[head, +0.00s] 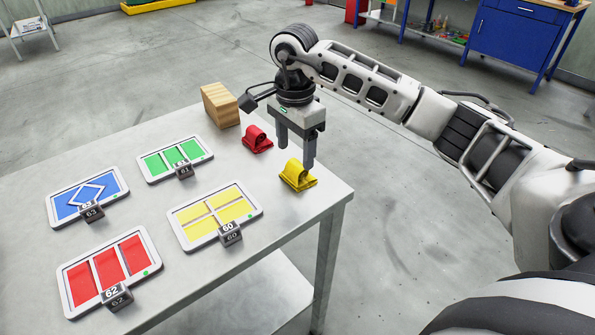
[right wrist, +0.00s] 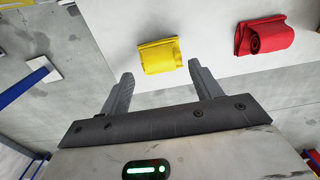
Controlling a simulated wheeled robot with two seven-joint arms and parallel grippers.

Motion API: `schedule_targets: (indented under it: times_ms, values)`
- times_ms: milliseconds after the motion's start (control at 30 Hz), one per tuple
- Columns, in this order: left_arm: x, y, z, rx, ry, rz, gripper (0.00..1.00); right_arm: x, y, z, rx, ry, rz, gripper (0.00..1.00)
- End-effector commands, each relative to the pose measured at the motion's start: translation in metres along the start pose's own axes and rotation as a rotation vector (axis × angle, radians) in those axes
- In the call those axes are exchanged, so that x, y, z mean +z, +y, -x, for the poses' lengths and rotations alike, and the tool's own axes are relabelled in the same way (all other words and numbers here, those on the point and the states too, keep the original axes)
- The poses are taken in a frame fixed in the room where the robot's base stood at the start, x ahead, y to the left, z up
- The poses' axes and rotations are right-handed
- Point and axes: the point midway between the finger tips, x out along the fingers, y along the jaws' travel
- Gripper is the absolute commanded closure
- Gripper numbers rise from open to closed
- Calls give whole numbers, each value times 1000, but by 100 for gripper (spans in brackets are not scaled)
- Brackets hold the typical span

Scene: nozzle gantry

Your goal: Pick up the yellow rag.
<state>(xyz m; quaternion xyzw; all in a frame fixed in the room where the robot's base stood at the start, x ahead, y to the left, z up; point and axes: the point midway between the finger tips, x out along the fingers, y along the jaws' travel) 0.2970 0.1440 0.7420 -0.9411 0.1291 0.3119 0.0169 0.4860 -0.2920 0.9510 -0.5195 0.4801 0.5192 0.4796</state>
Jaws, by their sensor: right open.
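The yellow rag (head: 298,176) lies folded on the table near its right edge. My right gripper (head: 296,160) is open and points down just above the yellow rag, with nothing between its fingers. In the right wrist view the yellow rag (right wrist: 159,55) shows just beyond and between the two fingertips of the gripper (right wrist: 160,72). My left gripper is not in view.
A red rag (head: 257,139) lies close behind, to the left of the yellow one; a wooden block (head: 220,105) stands farther back. Trays with blue, green, red and yellow (head: 215,215) panels and numbered tags cover the table's left and middle. The table edge (head: 335,205) is near the yellow rag.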

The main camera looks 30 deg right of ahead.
Motion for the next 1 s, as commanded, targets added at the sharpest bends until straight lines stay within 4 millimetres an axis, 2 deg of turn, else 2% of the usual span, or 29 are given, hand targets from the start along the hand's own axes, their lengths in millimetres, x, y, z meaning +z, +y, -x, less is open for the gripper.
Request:
schedule_targets:
  times_ms: [300,433,633,733,1000]
  values:
    - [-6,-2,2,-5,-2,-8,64,-5,1,-43,3,-1,-1,36]
    - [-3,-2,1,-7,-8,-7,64,-6,1,-50,0,-1,0,36]
    - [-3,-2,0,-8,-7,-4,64,-6,1,-50,0,-1,0,36]
    - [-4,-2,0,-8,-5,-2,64,-6,1,-50,0,-1,0,63]
    - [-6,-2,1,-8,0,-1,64,-6,0,-50,-1,-1,0,63]
